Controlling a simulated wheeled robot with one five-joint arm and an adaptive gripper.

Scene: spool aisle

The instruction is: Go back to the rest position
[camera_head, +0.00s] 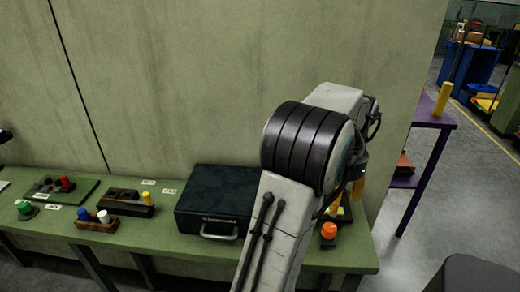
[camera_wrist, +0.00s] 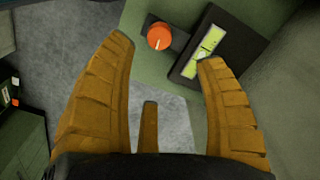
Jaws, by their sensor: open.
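My gripper shows in the wrist view (camera_wrist: 165,60) with its yellow-brown fingers spread wide and nothing between them. It points down over the table's end and the grey floor. In the head view my white arm with its dark ribbed joint reaches up over the right part of the green table (camera_head: 160,235). The gripper itself is mostly hidden behind the arm there, with only bits of yellow finger showing. An orange knob (camera_wrist: 160,36) lies just beyond the fingertips in the wrist view, apart from them. It also shows on the table's right end in the head view (camera_head: 328,231).
A dark green case (camera_head: 218,195) stands left of my arm. Several coloured spools and blocks sit further left, including a green one (camera_head: 26,210). A green wall (camera_head: 200,80) rises behind the table. A purple table (camera_head: 432,130) stands at right, with open floor (camera_head: 450,210) beside it.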

